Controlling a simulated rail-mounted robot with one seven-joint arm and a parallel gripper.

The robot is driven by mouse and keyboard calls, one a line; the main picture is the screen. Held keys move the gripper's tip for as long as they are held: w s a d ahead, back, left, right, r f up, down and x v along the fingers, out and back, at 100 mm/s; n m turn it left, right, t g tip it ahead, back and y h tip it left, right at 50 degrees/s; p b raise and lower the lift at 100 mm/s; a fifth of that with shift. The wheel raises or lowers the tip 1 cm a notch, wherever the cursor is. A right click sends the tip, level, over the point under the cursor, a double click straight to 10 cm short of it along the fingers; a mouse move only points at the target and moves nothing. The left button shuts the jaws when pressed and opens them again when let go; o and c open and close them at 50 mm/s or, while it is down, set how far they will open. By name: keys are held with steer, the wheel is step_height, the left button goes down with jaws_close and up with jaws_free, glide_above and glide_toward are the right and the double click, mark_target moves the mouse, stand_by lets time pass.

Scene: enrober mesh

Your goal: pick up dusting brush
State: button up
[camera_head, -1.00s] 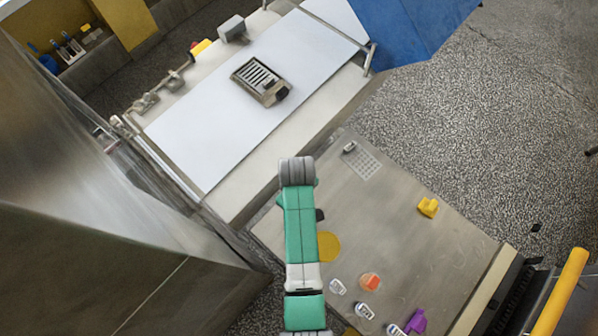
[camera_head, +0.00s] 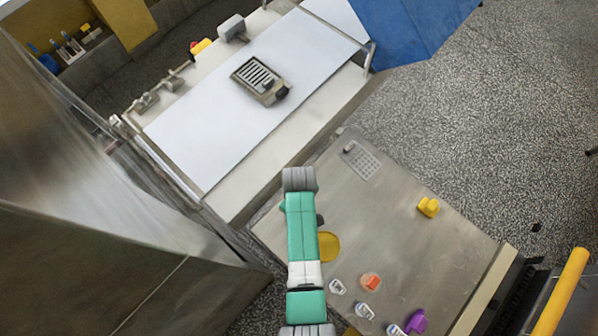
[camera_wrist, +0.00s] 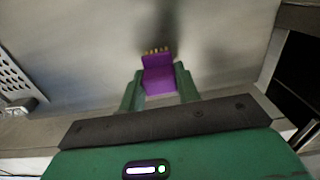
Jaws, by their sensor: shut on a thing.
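The dusting brush (camera_wrist: 158,78) looks like a purple block with a row of short yellowish bristles at its far end. In the wrist view it sits between the two green fingers of my gripper (camera_wrist: 160,87), which is shut on it. A grey surface lies behind it, and I cannot tell whether the brush touches it. In the head view my arm hides the gripper and the held brush.
The metal table (camera_head: 400,265) carries a perforated plate (camera_head: 364,164), a yellow block (camera_head: 428,207), a yellow disc (camera_head: 329,247), an orange-topped piece (camera_head: 371,282) and another purple piece (camera_head: 416,321). A white belt (camera_head: 215,145) holds a grilled metal tray (camera_head: 257,76).

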steer(key=shift+r, duration=0.15)
steer(key=shift+r, duration=0.25)
steer(key=r, duration=0.3)
steer(key=shift+s, duration=0.4)
steer(key=s, duration=0.5)
steer(key=s+r, duration=0.1)
steer(key=s, duration=0.9)
steer(key=shift+s+r, duration=0.15)
steer(key=w+r+m+p, duration=0.6)
steer(key=w+r+m, duration=0.3)
steer(key=w+r, duration=0.7)
step_height(320, 180, up, 3)
steer(key=shift+r+m+p, duration=0.15)
steer(key=shift+m+p, duration=0.15)
steer(key=shift+p, duration=0.1)
